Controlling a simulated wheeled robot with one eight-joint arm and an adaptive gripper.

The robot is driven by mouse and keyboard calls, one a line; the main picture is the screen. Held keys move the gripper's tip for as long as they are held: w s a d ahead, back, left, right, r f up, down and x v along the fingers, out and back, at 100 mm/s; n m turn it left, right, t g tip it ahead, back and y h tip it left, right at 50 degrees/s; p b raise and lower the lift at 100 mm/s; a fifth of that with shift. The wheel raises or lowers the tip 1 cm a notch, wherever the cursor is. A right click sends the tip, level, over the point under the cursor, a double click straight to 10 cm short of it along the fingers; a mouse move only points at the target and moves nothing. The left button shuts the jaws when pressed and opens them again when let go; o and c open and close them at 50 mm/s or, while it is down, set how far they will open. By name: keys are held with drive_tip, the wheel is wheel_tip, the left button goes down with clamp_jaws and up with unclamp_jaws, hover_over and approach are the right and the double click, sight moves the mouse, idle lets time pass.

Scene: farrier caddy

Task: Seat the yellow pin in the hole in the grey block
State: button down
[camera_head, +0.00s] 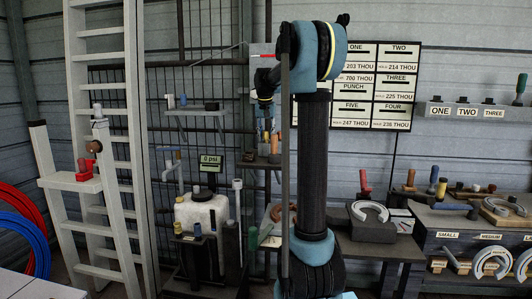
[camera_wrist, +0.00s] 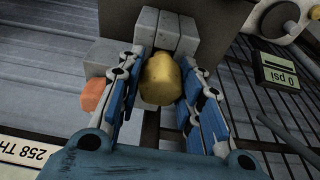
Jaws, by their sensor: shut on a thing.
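The yellow pin (camera_wrist: 160,80) is between the fingers of my gripper (camera_wrist: 163,75) in the wrist view, with its rounded end toward the camera. My gripper is shut on it. The grey block (camera_wrist: 172,22), which appears as pale grey pieces side by side, is just beyond the pin. The pin's far end and any hole are hidden, so I cannot tell whether they touch. In the head view my gripper (camera_head: 265,118) hangs left of my arm column, above a small wall shelf. The pin and block cannot be made out clearly there.
An orange piece (camera_wrist: 93,95) is close beside the left finger. A 0 psi gauge (camera_wrist: 277,70) is at the right, also seen in the head view (camera_head: 210,163). A white tank (camera_head: 202,213) stands below. A bench with horseshoes (camera_head: 490,262) is at the right.

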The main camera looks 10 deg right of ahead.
drive_tip(key=shift+f, duration=0.3)
idle(0.4)
drive_tip(key=c, duration=1)
unclamp_jaws()
drive_tip(key=shift+c, duration=0.2)
drive_tip(key=v, duration=1.2)
drive_tip(key=shift+f, duration=0.1)
